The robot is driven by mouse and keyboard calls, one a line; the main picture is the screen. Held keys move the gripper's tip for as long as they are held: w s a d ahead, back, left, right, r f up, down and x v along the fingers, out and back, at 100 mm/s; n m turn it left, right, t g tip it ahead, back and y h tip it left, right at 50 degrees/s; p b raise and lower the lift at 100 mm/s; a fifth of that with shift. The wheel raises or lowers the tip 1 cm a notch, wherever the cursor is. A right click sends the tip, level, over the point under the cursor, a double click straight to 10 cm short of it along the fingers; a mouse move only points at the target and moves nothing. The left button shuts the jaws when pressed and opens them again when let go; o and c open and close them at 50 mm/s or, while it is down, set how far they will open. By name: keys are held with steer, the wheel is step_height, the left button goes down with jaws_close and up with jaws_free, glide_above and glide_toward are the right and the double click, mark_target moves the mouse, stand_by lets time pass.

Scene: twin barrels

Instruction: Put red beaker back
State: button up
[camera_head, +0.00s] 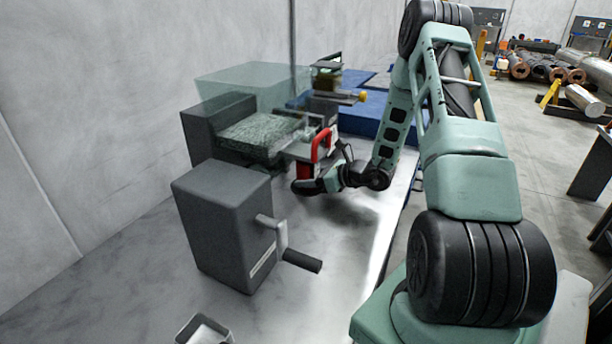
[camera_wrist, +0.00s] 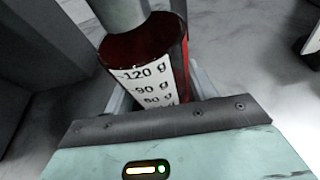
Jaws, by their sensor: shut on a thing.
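The red beaker (camera_wrist: 178,60) shows large in the wrist view, its open mouth toward the top and a white scale strip with "120 g" and "90 g" on its side. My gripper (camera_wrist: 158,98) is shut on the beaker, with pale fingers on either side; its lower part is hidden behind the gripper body. A grey-green tube (camera_wrist: 122,12) overlaps the beaker's mouth; I cannot tell whether it reaches inside. In the head view, my gripper (camera_head: 312,184) is low beside the machine, close to a red arched shape (camera_head: 320,146), and the beaker is hard to make out.
A grey box with a crank (camera_head: 228,225) stands nearer on the metal table (camera_head: 130,245). Behind it are a dark block (camera_head: 205,130), a speckled green slab (camera_head: 258,137) and a glassy box (camera_head: 250,85). A small open metal container (camera_head: 204,331) is at the front. Blue surfaces (camera_head: 365,110) lie beyond.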

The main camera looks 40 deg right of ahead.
steer(key=shift+a, duration=0.1)
steer(key=shift+f, duration=0.15)
steer(key=o, duration=1.5)
steer(key=shift+r, duration=0.3)
steer(key=b+v, duration=0.1)
steer(key=v, duration=1.1)
steer(key=shift+f, duration=0.1)
